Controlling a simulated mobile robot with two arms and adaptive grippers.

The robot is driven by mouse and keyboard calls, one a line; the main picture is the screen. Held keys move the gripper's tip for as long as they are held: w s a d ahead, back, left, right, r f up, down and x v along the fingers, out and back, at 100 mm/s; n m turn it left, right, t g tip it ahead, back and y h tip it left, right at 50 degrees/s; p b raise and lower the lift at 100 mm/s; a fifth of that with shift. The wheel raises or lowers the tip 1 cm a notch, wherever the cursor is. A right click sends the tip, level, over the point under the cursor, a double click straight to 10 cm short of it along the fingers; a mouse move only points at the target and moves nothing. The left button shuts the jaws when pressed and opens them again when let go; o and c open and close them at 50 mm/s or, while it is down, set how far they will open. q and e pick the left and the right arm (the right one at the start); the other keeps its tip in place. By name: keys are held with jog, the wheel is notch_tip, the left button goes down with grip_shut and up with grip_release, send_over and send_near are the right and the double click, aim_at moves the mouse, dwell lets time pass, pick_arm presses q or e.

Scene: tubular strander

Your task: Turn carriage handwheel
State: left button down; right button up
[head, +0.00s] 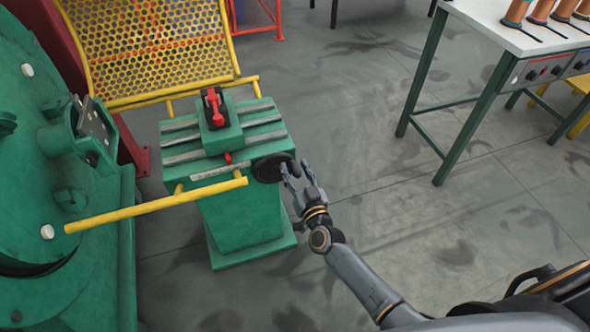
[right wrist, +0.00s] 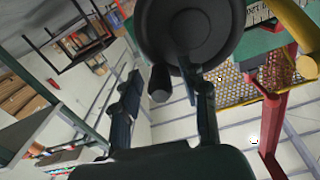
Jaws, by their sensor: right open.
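The carriage handwheel (head: 272,168) is a dark round disc on the right side of the green carriage (head: 240,218). In the right wrist view the handwheel (right wrist: 190,28) fills the top middle, with a short dark handle (right wrist: 160,84) sticking out from it. My right gripper (head: 295,167) is open at the handwheel's right edge. In the right wrist view its two fingers (right wrist: 167,82) stand apart, with the handle showing between them. I cannot tell whether either finger touches the handle or rim. My left gripper is not in view.
A yellow bar (head: 155,205) crosses in front of the carriage from the green machine (head: 50,190) on the left. A yellow mesh guard (head: 150,45) stands behind. A white-topped table (head: 490,22) with several spools is at upper right. The floor between is clear.

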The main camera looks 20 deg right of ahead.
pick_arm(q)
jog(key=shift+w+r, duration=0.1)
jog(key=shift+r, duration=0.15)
pick_arm(e)
jog(key=shift+w, duration=0.35)
